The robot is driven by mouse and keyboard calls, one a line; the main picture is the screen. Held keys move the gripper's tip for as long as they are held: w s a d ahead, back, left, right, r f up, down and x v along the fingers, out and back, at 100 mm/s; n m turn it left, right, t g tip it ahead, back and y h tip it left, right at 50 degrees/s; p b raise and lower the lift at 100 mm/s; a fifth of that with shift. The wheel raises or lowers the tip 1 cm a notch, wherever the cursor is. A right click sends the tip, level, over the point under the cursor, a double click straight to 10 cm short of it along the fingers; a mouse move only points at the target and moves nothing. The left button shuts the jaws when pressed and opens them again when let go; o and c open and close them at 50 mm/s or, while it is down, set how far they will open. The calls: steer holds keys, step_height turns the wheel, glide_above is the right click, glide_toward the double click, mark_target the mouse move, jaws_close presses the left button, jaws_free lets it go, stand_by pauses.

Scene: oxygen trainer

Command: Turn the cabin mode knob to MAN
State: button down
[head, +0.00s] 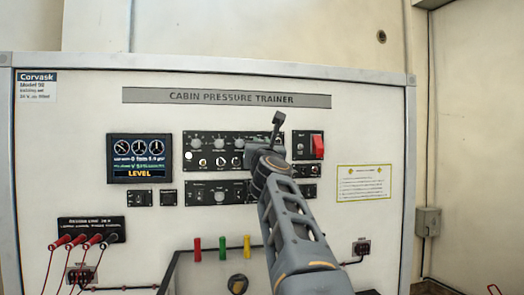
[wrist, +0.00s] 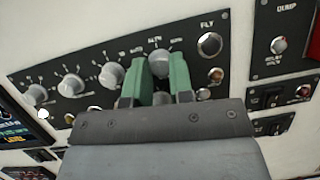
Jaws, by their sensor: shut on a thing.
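The cabin mode knob (wrist: 158,68) is a grey knob at the right end of a row of knobs on the black panel (wrist: 190,20) in the wrist view. White lettering stands around its top, reading roughly AUTO and ALTN, with another label at the right that is hard to read. My gripper (wrist: 161,60) has its two green fingers on either side of this knob and is shut on it. The fingers hide the knob's sides, and I cannot tell where its pointer stands. In the head view my arm covers the knob and the fingertips.
Other knobs (wrist: 111,75) sit close to the left of the fingers. The DUMP panel (wrist: 282,42) is farther right, with a red guard (head: 317,146). The LEVEL display (head: 139,158) is at the left.

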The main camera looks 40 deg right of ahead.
steer(key=m+g+h, duration=0.1)
steer(key=m, duration=0.3)
steer(key=m+g+h, duration=0.1)
steer(key=m+g, duration=0.1)
steer(key=m, duration=0.3)
steer(key=m+g+h, duration=0.1)
steer(key=m+g, duration=0.1)
steer(key=m, duration=0.3)
steer(key=shift+w+a+r+p, duration=0.1)
steer(key=shift+a+r+p, duration=0.1)
steer(key=shift+p, duration=0.2)
steer(key=shift+f+m+g, duration=0.1)
steer(key=shift+m+g, duration=0.2)
steer(key=shift+m, duration=0.1)
steer(key=c, duration=1)
jaws_free()
